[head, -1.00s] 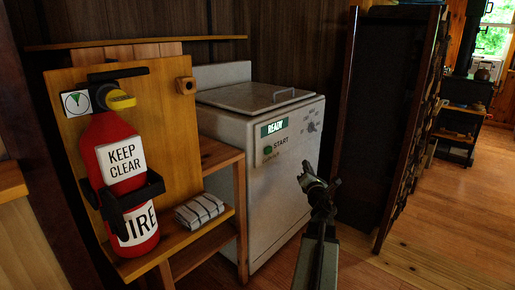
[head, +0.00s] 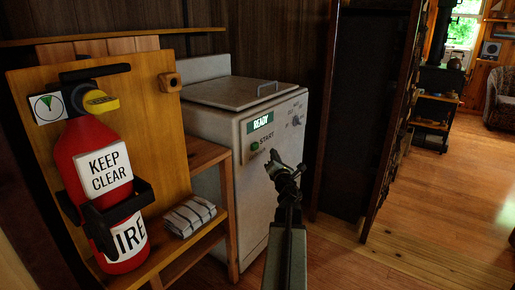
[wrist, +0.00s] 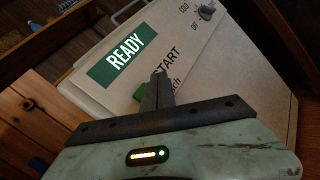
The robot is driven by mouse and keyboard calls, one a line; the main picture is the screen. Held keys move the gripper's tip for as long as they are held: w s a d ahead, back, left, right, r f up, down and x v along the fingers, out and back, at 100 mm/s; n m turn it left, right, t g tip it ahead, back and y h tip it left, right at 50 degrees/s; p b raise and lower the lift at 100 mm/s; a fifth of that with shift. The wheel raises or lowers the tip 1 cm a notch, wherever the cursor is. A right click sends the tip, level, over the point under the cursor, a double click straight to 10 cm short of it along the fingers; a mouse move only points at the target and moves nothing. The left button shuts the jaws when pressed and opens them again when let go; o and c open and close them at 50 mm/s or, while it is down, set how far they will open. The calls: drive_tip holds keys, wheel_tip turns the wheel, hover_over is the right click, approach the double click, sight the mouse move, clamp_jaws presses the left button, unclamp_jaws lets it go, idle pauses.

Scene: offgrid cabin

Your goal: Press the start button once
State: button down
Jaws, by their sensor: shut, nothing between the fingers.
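The green start button (head: 255,147) is on the front panel of a white washing machine (head: 205,125), beside the word START and below a green READY sign (head: 261,122). In the wrist view the button (wrist: 141,91) shows just left of my fingertips, partly covered by them. My gripper (head: 272,158) is shut and empty, in front of the panel to the right of and slightly below the button in the head view. It also shows in the wrist view (wrist: 158,76). I cannot tell whether the fingertips touch the panel.
A red fire extinguisher (head: 82,170) marked KEEP CLEAR hangs on a wooden board at left. A folded striped cloth (head: 189,215) lies on the wooden shelf beside the machine. A dark upright panel (head: 352,120) stands at right. A dial (head: 296,121) is on the machine. Floor at right is clear.

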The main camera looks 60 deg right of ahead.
sight(258, 145)
drive_tip(key=shift+w, duration=2.65)
drive_tip(key=shift+w, duration=0.4)
drive_tip(key=shift+w, duration=0.65)
idle(0.5)
drive_tip(key=shift+s, duration=1.1)
drive_tip(key=shift+s, duration=2.5)
